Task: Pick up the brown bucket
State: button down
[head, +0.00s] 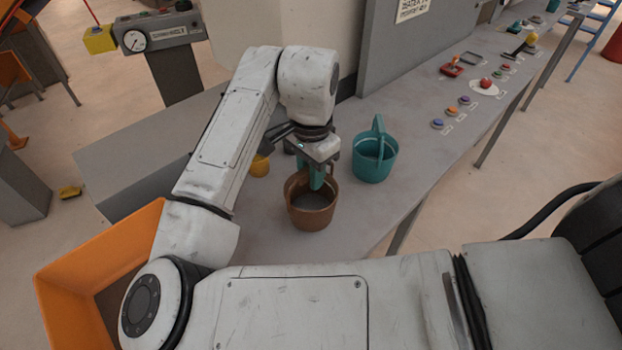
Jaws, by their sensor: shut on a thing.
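The brown bucket (312,218) stands upright near the front end of the long grey table (262,228). Its open top faces up and its inside looks dark grey. My gripper (316,180) points down over the bucket, with its teal fingers at the bucket's upper part. The fingers are shut on the bucket, seemingly at its handle; the exact contact is partly hidden by the fingers. I cannot tell whether the bucket's base is touching the table.
A teal bucket (375,158) stands just right of the brown one. Several coloured buttons (452,111) line the table further back. An orange bin (95,253) sits at the lower left.

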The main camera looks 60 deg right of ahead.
jog(key=s+a+r+p, duration=0.2)
jog(key=s+a+r, duration=0.2)
jog(key=r, duration=0.4)
jog(key=s+a+r+p, duration=0.2)
jog(key=s+a+r, duration=0.3)
jog(key=r, duration=0.3)
jog(key=shift+s+a+r, duration=0.25)
jog(key=shift+s+r, duration=0.1)
jog(key=shift+s, duration=0.3)
